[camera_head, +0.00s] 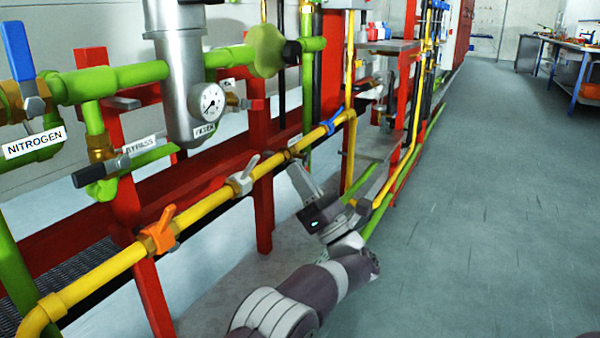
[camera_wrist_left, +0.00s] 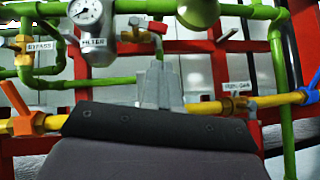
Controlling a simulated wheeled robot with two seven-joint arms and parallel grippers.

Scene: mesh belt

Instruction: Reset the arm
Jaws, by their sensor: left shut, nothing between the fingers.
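My left arm (camera_head: 310,290) reaches up from the bottom middle of the head view. Its left gripper (camera_head: 297,172) points up and left, with its fingers shut and empty, near the yellow pipe (camera_head: 210,203). In the left wrist view the shut fingers (camera_wrist_left: 157,70) stand upright in front of the yellow pipe and hide part of it. I cannot tell whether they touch it. My right gripper is in neither view.
The yellow pipe carries an orange-handled valve (camera_head: 158,230) and a pale-handled valve (camera_head: 243,176), left of my gripper. Red posts (camera_head: 263,210), green pipes (camera_head: 110,82) and a grey filter with a gauge (camera_head: 207,102) stand around. Open floor (camera_head: 470,220) lies to the right.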

